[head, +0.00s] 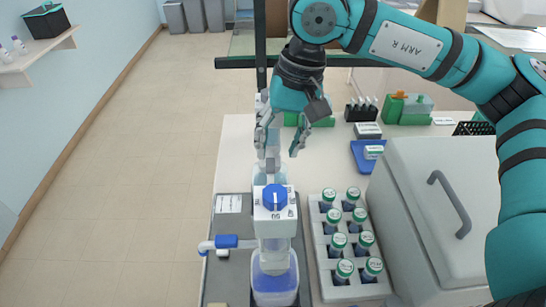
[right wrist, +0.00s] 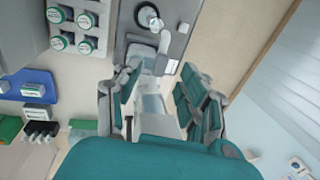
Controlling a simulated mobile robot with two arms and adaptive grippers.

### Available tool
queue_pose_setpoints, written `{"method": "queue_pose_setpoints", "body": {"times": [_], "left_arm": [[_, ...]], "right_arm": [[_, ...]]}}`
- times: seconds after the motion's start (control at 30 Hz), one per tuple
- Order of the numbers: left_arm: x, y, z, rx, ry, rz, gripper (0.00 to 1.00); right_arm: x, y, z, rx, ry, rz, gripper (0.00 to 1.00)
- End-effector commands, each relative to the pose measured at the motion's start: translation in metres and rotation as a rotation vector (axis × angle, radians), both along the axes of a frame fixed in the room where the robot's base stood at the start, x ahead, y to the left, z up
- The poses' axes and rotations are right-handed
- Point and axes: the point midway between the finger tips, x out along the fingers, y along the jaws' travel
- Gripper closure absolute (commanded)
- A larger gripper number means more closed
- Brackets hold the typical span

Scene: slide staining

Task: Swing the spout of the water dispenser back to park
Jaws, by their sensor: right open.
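The water dispenser (head: 268,226) stands at the front of the bench in the head view, with a blue knob on its white head and a translucent bottle with blue contents below. Its spout (head: 225,242), a white tube with a blue sleeve, points left over the dark tray's edge and bends down at its tip. My right gripper (head: 278,150) is open and empty, pointing down beyond the dispenser head and apart from the spout. In the right wrist view its spread fingers (right wrist: 160,88) frame clear and pale items that I cannot identify. My left gripper is not in view.
A grey rack (head: 326,266) of several green-capped bottles stands right of the dispenser. A large grey lidded box (head: 425,170) is farther right. Clear vessels (head: 268,160) stand behind the dispenser, near my right fingers. Open floor (head: 120,170) lies to the left.

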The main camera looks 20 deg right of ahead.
Motion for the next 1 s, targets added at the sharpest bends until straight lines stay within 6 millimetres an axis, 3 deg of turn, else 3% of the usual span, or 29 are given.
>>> {"method": "queue_pose_setpoints", "body": {"times": [0.13,0.3,0.7,1.0], "left_arm": [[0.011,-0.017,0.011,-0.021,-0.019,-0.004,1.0],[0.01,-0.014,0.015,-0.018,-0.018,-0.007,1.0],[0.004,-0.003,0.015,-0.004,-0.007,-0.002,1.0],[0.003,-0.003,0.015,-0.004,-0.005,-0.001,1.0]], "right_arm": [[0.001,0.005,-0.026,-0.001,0.003,0.002,0.58],[0.003,0.01,-0.047,-0.001,0.001,0.001,0.58],[0.003,0.011,-0.056,0.0,0.0,0.001,0.58],[0.003,0.011,-0.056,0.001,0.0,0.001,0.96]]}}
